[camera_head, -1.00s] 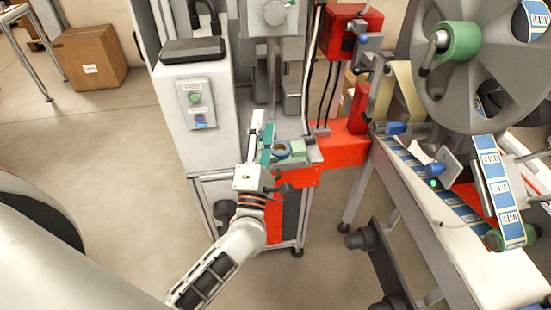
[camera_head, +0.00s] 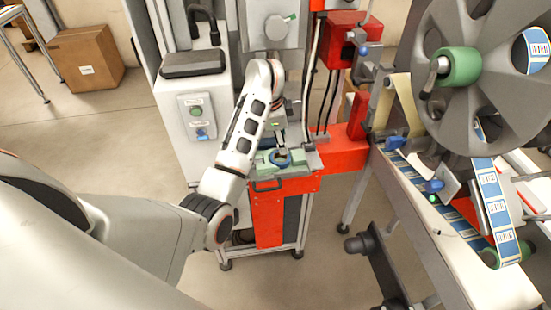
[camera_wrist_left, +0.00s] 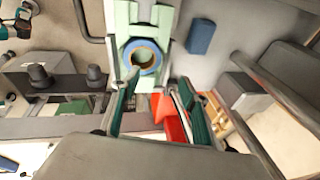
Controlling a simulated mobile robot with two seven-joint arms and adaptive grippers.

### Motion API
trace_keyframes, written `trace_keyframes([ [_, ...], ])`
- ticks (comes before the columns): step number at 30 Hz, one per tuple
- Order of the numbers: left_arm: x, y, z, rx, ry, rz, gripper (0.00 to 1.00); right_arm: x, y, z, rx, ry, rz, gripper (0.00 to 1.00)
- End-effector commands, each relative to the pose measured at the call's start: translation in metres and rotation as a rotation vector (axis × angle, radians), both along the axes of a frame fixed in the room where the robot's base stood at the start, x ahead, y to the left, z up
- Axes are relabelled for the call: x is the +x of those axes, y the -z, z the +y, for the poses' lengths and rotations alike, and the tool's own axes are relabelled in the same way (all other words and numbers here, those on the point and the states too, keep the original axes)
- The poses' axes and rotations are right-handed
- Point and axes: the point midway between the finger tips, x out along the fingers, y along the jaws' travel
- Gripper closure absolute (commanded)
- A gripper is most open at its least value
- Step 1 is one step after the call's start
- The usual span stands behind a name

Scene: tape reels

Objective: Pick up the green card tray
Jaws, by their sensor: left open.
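The pale green card tray (camera_head: 265,165) sits on the small grey work surface above the red cabinet, in the middle of the head view. A blue-rimmed ring (camera_head: 281,157) lies on it. In the wrist view the tray (camera_wrist_left: 122,28) is at the top centre with the ring (camera_wrist_left: 143,56) at its near end. My left gripper (camera_head: 281,143) is over the tray in the head view, partly hidden by its own wrist. In the wrist view its teal fingers (camera_wrist_left: 160,88) are spread apart with nothing between them. Contact with the tray cannot be told. My right gripper is out of view.
A grey cabinet with a button box (camera_head: 196,117) stands left of the work surface. A press head (camera_head: 273,22) hangs behind it. A red machine arm (camera_head: 340,150) and a large reel (camera_head: 492,75) are on the right. A blue block (camera_wrist_left: 201,37) lies beside the tray.

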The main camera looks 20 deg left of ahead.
Motion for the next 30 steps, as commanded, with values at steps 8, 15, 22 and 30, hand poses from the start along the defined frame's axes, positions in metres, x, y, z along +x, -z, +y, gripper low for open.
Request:
trace_keyframes([
  [8,-0.001,-0.015,-0.041,-0.276,-0.045,0.086,0.56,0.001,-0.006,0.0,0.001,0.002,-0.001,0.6],
  [15,0.004,0.004,-0.048,-0.282,-0.046,0.088,0.56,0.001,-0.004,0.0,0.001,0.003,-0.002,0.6],
  [22,0.013,0.027,-0.057,-0.28,-0.045,0.089,0.56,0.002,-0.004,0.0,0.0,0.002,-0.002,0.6],
  [30,0.019,0.05,-0.065,-0.28,-0.046,0.085,0.56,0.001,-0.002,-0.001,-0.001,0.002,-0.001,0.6],
])
